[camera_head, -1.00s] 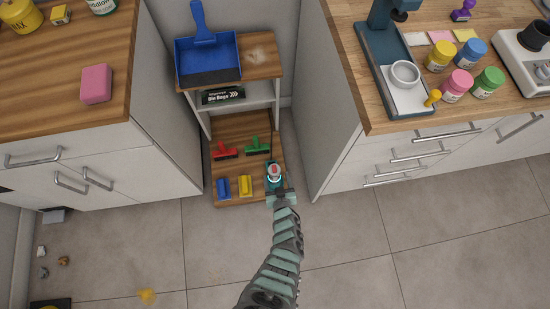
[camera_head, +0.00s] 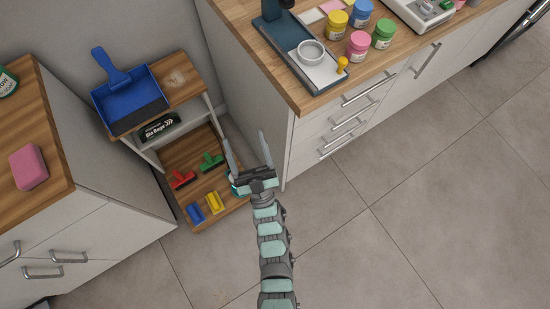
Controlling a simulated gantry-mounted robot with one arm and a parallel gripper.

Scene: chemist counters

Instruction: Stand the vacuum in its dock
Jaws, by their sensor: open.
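A small teal object (camera_head: 235,184), apparently the vacuum, is on the right side of the low wooden shelf board. Most of it is hidden behind my gripper, so I cannot tell how it stands or whether it is in the dock. I cannot make out the dock. My gripper (camera_head: 246,139) is open and empty, its two long fingers spread wide and pointing toward the back. Its palm overlaps the right edge of the shelf in the picture.
Red (camera_head: 182,179), green (camera_head: 211,161), blue (camera_head: 196,214) and yellow (camera_head: 215,202) tools lie on the low shelf. A blue dustpan (camera_head: 127,95) sits on the upper shelf. White cabinets flank the unit on both sides. The floor (camera_head: 400,190) at right is clear.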

